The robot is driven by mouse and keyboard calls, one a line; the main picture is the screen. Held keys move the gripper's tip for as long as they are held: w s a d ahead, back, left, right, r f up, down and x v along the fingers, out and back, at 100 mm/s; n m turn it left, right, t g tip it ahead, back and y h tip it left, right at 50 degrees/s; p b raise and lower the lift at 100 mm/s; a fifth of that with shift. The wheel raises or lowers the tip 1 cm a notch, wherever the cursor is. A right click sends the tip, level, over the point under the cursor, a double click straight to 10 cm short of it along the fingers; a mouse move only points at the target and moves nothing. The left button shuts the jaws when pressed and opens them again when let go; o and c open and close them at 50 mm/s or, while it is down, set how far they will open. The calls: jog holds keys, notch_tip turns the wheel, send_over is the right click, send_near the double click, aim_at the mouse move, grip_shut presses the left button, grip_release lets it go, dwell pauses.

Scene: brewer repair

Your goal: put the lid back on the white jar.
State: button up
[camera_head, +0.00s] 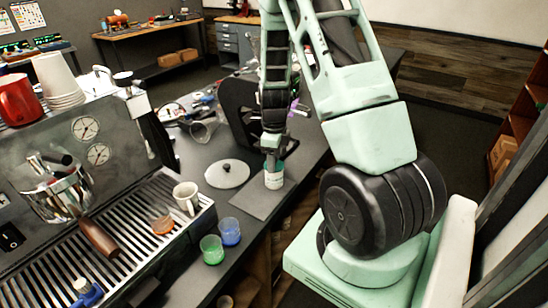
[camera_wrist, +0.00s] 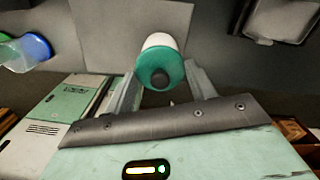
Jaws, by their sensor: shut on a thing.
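The white jar (camera_head: 274,182) stands upright on a grey mat (camera_head: 250,205) near the counter's right edge. A teal lid (camera_wrist: 161,66) with a dark round knob is at the top of the jar, and white jar wall (camera_wrist: 158,41) shows behind it in the wrist view. My gripper (camera_head: 272,155) is above the jar, pointing down. In the wrist view my gripper's fingers (camera_wrist: 163,85) lie on both sides of the teal lid and hold it. The lid lines up with the jar; I cannot tell whether it is fully seated.
A pale round lid (camera_head: 228,174) with a black knob lies left of the jar. A green cup (camera_head: 211,250), a blue cup (camera_head: 230,232) and a white mug (camera_head: 187,198) stand nearer the espresso machine (camera_head: 75,160). A dark grinder-like stand (camera_head: 240,105) and clutter are behind.

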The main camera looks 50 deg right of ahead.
dwell(0.9)
jog(key=o, duration=1.5)
jog(key=shift+c, duration=0.2)
jog(key=shift+r+p, duration=3.25)
jog(key=shift+r, duration=0.25)
jog(key=shift+c, duration=0.3)
grip_shut()
